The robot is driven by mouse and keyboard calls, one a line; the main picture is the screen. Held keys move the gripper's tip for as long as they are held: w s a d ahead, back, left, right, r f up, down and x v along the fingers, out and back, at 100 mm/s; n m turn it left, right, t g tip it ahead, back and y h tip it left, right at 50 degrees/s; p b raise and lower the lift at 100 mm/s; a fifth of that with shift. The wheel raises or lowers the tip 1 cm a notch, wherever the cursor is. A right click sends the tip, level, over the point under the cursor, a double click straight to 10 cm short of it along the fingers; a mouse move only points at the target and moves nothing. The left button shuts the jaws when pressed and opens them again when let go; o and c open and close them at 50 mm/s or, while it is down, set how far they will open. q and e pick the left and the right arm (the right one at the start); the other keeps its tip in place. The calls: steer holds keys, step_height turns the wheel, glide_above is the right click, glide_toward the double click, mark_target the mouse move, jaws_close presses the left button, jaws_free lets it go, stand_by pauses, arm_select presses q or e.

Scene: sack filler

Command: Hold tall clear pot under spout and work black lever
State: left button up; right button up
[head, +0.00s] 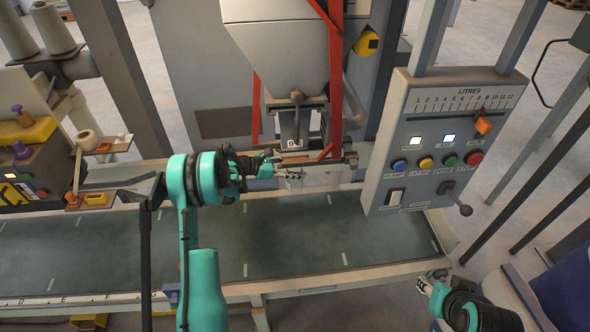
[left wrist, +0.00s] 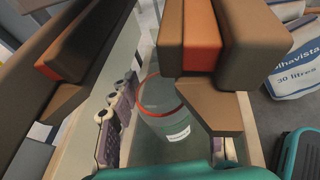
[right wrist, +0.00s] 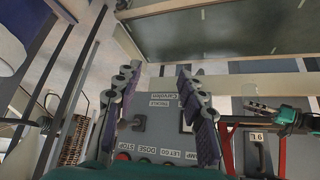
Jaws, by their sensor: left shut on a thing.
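The tall clear pot (left wrist: 165,96) has a red rim and a pale label. In the left wrist view I look down into its open top; it looks empty. My left gripper (head: 287,168) is shut on it, with the pot (head: 294,183) below the spout (head: 297,122). A dark lever with a ball end (head: 464,208) is low on the control panel. Another dark knob (head: 297,96) is at the spout. My right gripper (head: 428,286) is open and empty, below the panel, apart from both.
The control panel (head: 420,130) carries coloured buttons and a litre scale with an orange pointer (head: 484,124). Red bars (head: 335,80) flank the spout. Brown jaws with orange pads (left wrist: 200,45) hang close above the pot. The green conveyor belt (head: 330,240) below is clear.

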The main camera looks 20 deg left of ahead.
steer(key=shift+o, duration=1)
steer(key=m+t+y, duration=0.6)
steer(key=m+y, duration=0.1)
steer(key=m, duration=2.3)
glide_toward(470, 214)
steer(key=w, duration=0.2)
steer(key=x, duration=0.9)
steer(key=shift+a+f, duration=0.4)
steer(key=shift+a, duration=0.2)
